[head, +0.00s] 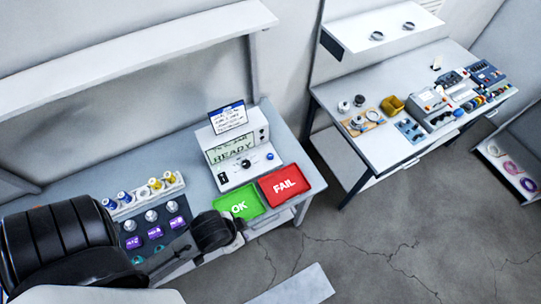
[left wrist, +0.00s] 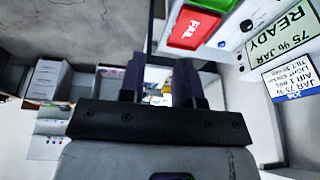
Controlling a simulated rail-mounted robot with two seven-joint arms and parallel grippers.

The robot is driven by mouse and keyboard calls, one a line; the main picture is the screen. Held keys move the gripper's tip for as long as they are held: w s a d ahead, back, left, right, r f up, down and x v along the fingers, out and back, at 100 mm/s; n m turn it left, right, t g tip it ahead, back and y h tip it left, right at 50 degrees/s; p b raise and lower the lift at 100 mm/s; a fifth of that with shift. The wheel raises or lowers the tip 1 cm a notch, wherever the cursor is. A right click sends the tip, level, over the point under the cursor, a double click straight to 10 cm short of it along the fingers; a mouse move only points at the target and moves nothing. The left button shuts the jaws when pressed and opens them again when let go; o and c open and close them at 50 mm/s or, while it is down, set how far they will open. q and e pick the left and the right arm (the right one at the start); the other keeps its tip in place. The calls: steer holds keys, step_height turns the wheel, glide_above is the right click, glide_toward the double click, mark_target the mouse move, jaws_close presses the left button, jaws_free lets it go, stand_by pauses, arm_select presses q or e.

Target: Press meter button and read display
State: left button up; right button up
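The white meter (head: 254,134) stands on the left bench with a green-tinted display (head: 230,148) reading READY. A blue button (head: 270,156) and a dark knob (head: 246,164) are on its front. In the left wrist view the meter is upside down at the upper right; its display (left wrist: 283,35) reads "READY" and "75 % JAR". The blue button also shows there (left wrist: 222,44). My left gripper (left wrist: 158,78) is open and empty, its two dark fingers apart and clear of the meter. In the head view my left arm lies in front of the bench. My right gripper is not in view.
A green OK tray (head: 239,205) and a red FAIL tray (head: 285,185) lie in front of the meter. A printed card (head: 228,117) stands on top of it. A dark rack with sensors (head: 155,232) is left of the trays. A second equipped bench (head: 385,150) stands right, across open floor.

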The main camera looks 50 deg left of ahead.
arm_select(q)
jaws_close()
stand_by(1.1)
